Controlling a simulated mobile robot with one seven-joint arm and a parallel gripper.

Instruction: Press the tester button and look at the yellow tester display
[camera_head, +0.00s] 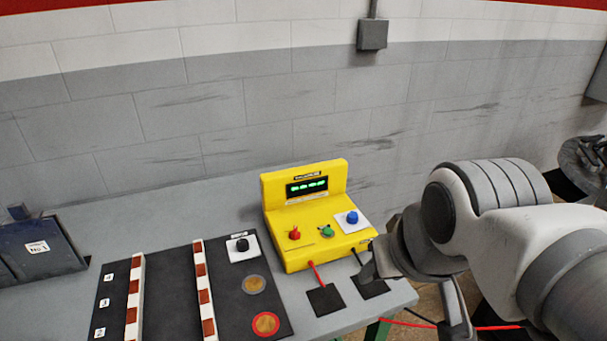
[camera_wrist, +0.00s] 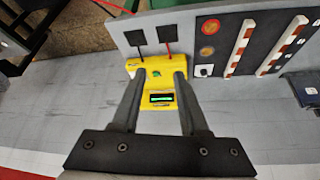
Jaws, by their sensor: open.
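The yellow tester (camera_head: 318,215) stands on the grey table, with a dark display (camera_head: 307,186) lit in green characters too small to read surely. On its sloping face are a red knob (camera_head: 294,233), a green knob (camera_head: 327,230) and a blue button (camera_head: 352,217) on a white plate. My gripper (camera_wrist: 159,74) is open and empty in the wrist view, its two fingers framing the tester (camera_wrist: 160,84) and its display (camera_wrist: 161,98). The blue button is hidden there, seemingly behind a finger. In the head view, my gripper is right of the tester; I cannot tell whether it touches it.
A red lead and a dark lead run from the tester to black pads (camera_head: 325,299). Left is a black board (camera_head: 170,296) with red-and-white strips, a black knob (camera_head: 242,245) and round discs. A dark blue box (camera_head: 38,250) stands far left. The table behind is clear, against a wall.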

